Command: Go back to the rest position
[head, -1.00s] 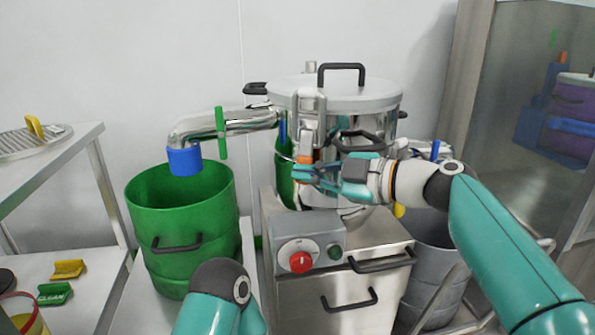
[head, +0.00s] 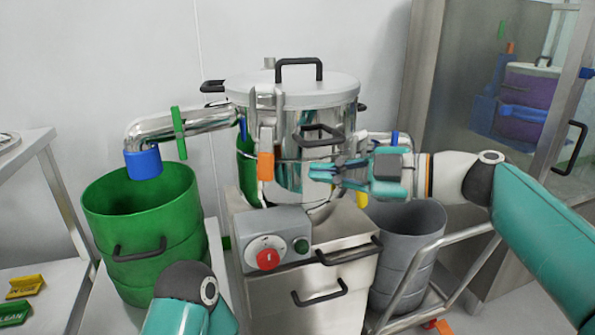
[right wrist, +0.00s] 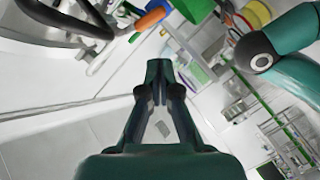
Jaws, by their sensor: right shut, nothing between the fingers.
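My right gripper (head: 326,170) is in front of the steel vessel (head: 300,122) in the head view, with its fingers pointing left. It is shut and empty. It also shows in the right wrist view (right wrist: 158,72), with its fingertips together. The orange-ended latch (head: 265,165) on the vessel's front is left of the fingertips, with a gap between them. My left arm (head: 188,300) shows only in part at the bottom of the head view; its gripper is out of the picture.
A green drum (head: 145,225) stands under the blue-ended outlet pipe (head: 142,164) at left. A control box with a red knob (head: 267,259) sits below the vessel. A grey bin (head: 405,235) stands beneath my right forearm. A glass-fronted cabinet (head: 470,150) is at right.

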